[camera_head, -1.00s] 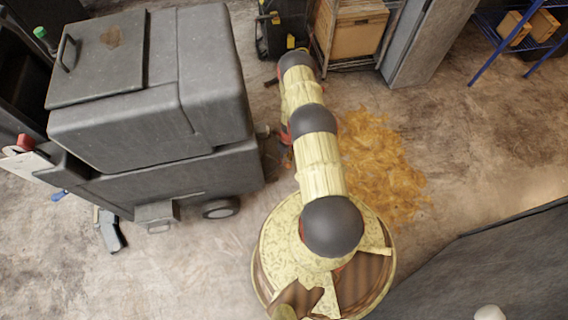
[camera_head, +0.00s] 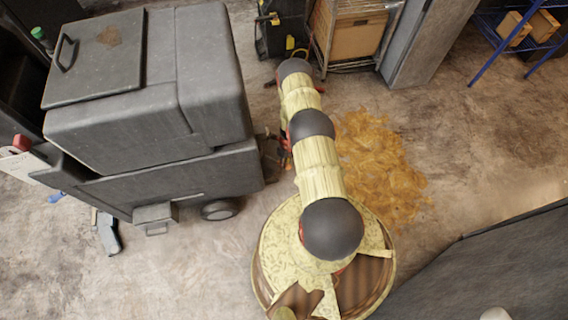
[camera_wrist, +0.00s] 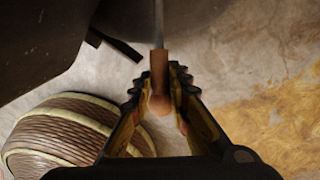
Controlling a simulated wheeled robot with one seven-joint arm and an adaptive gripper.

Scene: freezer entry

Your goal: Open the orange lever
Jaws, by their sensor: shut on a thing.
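The orange lever (camera_wrist: 159,75) shows in the wrist view as an orange-brown handle with a rounded end, on a thin grey rod running toward the top edge. My gripper (camera_wrist: 160,82) has one finger on each side of the handle and is shut on it. The rounded end sticks out between the fingers, toward the palm. In the head view a large grey machine (camera_head: 150,90) on wheels stands at left. My arm reaches along its right side. The lever cannot be made out there, and my gripper is mostly hidden beside the machine's lower right corner.
An orange-brown stain (camera_head: 380,165) spreads on the floor right of my arm. A wooden crate (camera_head: 357,35) and a blue shelf rack (camera_head: 500,35) stand at the back. A dark grey surface (camera_head: 490,265) fills the lower right. Floor at right middle is clear.

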